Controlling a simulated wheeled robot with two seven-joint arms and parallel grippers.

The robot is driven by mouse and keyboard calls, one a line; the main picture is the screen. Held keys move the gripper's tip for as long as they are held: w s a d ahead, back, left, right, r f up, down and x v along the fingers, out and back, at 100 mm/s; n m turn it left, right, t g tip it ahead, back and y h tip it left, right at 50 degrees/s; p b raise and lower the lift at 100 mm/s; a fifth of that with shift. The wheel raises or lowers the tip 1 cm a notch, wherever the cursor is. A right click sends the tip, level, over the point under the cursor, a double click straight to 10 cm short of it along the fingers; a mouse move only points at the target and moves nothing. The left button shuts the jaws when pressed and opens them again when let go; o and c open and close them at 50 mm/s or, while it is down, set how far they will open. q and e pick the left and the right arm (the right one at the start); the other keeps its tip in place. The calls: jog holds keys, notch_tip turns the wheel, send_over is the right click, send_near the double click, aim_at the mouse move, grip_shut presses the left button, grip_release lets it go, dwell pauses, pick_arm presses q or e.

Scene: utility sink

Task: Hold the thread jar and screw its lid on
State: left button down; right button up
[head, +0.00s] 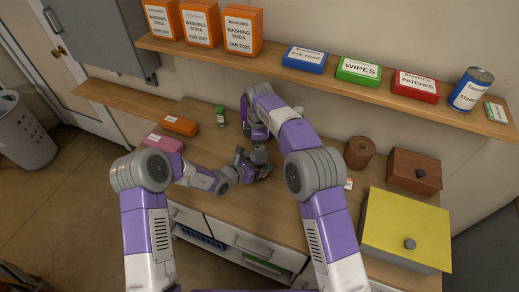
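My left gripper (262,170) is low over the middle of the wooden counter, at the end of the arm that comes in from the left. My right gripper (258,133) is just above and behind it, pointing down. The two grippers are close together, almost in line. I cannot make out the thread jar or its lid; the grippers and wrists cover the spot between them. The fingers are too small and dark to show whether they are open or shut.
A brown roll (360,152), a wooden box (413,171) and a yellow box (405,228) are at right. A stocked shelf (330,77) runs above.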

jog(key=shift+r, duration=0.1)
jog(key=n, duration=0.1)
jog(key=r+n, duration=0.1)
jog(key=n, duration=0.2)
jog(key=shift+r, duration=0.3)
jog(key=n, duration=0.1)
jog(key=r+n, duration=0.1)
jog(key=n, duration=0.2)
jog(key=shift+d+r, duration=0.1)
jog(key=shift+r, duration=0.25)
jog(key=shift+f, duration=4.05)
jog(key=c, duration=1.2)
jog(key=shift+o, duration=0.2)
